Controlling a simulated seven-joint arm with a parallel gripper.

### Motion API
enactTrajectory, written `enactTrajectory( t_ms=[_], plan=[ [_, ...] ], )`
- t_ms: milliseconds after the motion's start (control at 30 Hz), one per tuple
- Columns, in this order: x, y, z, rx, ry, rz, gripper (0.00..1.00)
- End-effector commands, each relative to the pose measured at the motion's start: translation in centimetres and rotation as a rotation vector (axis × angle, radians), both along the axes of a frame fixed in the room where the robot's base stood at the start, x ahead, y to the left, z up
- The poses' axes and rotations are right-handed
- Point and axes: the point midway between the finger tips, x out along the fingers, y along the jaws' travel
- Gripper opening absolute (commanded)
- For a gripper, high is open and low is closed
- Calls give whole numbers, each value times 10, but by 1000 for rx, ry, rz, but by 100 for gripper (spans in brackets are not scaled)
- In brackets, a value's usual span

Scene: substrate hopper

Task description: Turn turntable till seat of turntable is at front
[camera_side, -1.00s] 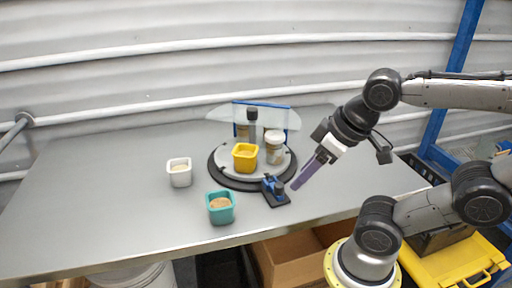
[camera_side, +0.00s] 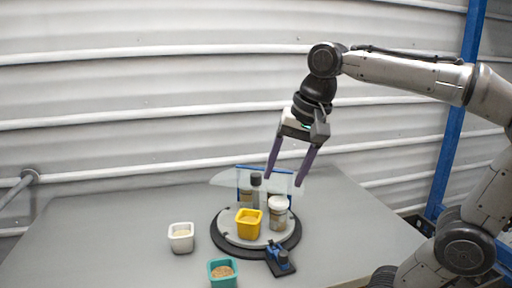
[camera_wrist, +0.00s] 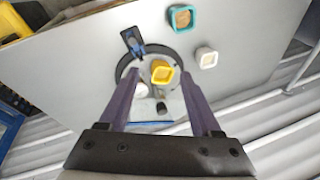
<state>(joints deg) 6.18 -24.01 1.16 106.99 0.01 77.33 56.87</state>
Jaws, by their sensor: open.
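The turntable (camera_side: 293,240) is a pale disc on a dark round base on the grey bench. It carries a yellow cup (camera_side: 249,224) at the front, a white-lidded jar (camera_side: 278,213) at the right, a dark-topped post (camera_side: 256,188) and a clear panel with a blue frame (camera_side: 238,180) at the back. I cannot tell which spot is the seat. My gripper (camera_side: 283,181) is open and empty, pointing down above the turntable's back part, apart from it. In the wrist view, its fingers (camera_wrist: 160,74) straddle the view of the yellow cup (camera_wrist: 161,71) without touching it.
A blue and black clamp-like device (camera_side: 281,261) sits at the base's front right. A white cup (camera_side: 181,238) stands left and a teal cup (camera_side: 222,272) front left, both with pale contents. The corrugated wall is close behind. The bench's left side is clear.

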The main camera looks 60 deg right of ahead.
Motion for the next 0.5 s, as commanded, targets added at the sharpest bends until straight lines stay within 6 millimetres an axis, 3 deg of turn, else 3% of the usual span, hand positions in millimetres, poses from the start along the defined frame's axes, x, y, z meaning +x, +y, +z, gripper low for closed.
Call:
enactTrajectory(
  t_ms=[100,267,500],
  plan=[
    [40,-22,21,59,53,-235,65],
    [91,-60,32,120,120,-519,65],
    [153,-131,8,159,208,-774,65]
  ],
)
